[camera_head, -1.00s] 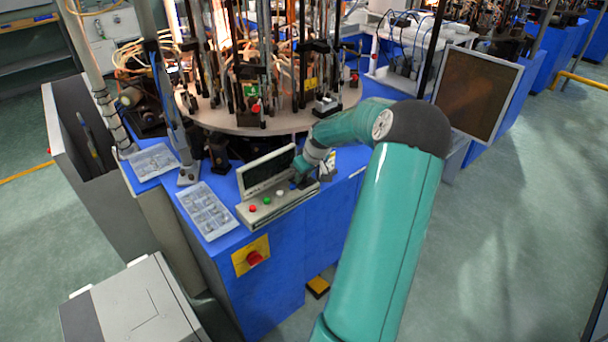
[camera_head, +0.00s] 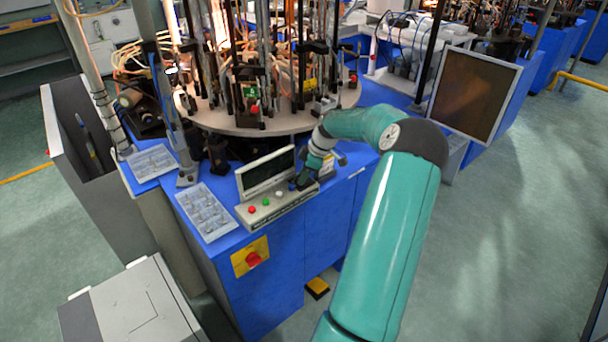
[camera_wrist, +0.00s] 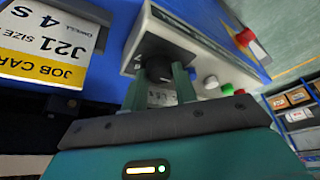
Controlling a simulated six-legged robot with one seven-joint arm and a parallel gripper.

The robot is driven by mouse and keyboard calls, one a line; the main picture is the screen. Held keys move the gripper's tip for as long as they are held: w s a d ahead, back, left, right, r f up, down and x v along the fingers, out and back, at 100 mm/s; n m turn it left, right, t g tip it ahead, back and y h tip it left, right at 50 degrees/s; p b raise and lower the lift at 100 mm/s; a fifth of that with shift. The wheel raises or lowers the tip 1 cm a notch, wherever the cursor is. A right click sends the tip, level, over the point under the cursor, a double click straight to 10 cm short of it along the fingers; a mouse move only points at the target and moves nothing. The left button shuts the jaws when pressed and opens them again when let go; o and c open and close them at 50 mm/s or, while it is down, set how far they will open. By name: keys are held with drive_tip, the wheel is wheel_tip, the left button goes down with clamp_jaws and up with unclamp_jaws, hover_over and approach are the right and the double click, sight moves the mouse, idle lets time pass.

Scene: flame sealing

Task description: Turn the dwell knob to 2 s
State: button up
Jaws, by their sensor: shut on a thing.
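The dark dwell knob (camera_wrist: 163,52) is on the pale control panel (camera_wrist: 150,22) in the wrist view. My gripper (camera_wrist: 165,74) is shut on it, with one finger on each side. White marks beside the knob are partly hidden by my fingers, so I cannot read the setting. In the head view my gripper (camera_head: 301,184) is at the right end of the control panel (camera_head: 240,216), below the small screen (camera_head: 266,173). The knob is too small and covered to make out there.
A red button (camera_head: 252,209), green button (camera_head: 266,202) and white button (camera_head: 278,194) sit left of my gripper. A clear parts tray (camera_head: 205,211) and a red switch (camera_head: 253,258) are further left.

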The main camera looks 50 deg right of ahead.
idle(0.3)
drive_tip(key=o, duration=0.7)
drive_tip(key=v, duration=1.3)
drive_tip(key=shift+d+r, duration=0.15)
drive_tip(key=shift+r, duration=0.3)
